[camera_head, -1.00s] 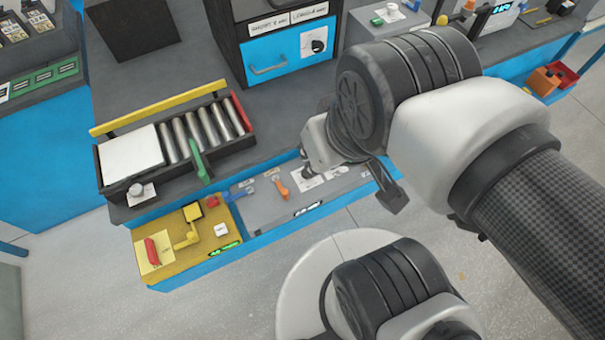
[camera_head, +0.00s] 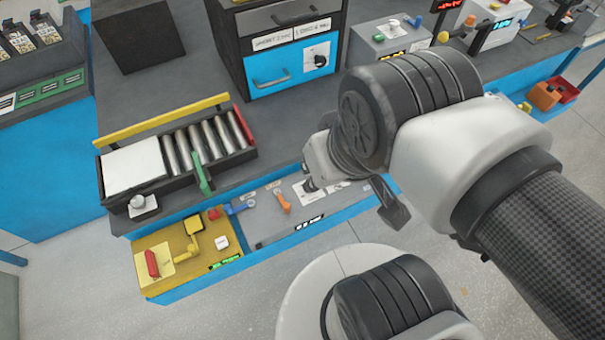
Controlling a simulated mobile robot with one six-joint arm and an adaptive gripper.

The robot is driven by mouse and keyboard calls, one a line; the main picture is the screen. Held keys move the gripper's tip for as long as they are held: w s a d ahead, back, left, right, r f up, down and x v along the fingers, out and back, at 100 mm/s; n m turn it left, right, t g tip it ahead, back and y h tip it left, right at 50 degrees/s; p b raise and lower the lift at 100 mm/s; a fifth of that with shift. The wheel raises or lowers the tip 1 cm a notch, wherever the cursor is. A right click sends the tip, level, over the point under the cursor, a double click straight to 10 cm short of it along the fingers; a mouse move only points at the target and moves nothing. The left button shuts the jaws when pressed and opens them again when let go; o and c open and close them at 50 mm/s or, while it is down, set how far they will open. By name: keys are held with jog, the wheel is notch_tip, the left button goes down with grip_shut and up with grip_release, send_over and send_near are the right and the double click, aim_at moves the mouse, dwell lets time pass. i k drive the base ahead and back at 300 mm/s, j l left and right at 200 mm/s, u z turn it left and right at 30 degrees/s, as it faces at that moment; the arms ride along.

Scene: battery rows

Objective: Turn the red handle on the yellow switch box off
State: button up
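The yellow switch box (camera_head: 186,272) sits low at the front edge of the bench, left of centre. Its red handle (camera_head: 152,264) stands on a pale plate at the box's left end, close to upright in the picture. A yellow lever, a red button and a small green display are also on the box. My gripper (camera_head: 385,210) hangs to the right of the box, well apart from the handle. One dark finger shows; the rest is hidden behind the arm, so its opening cannot be told.
A grey box (camera_head: 300,214) with an orange lever (camera_head: 283,202) and a blue lever adjoins the yellow box on the right. Behind stand a roller tray (camera_head: 200,185) with a green lever and a drawer cabinet (camera_head: 285,70). The floor in front is clear.

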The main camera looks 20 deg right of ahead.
aim_at(153, 268)
jog(key=u, duration=0.4)
jog(key=i+j+u, duration=0.1)
jog(key=u, duration=0.75)
jog(key=i+u, duration=0.1)
jog(key=u, duration=0.3)
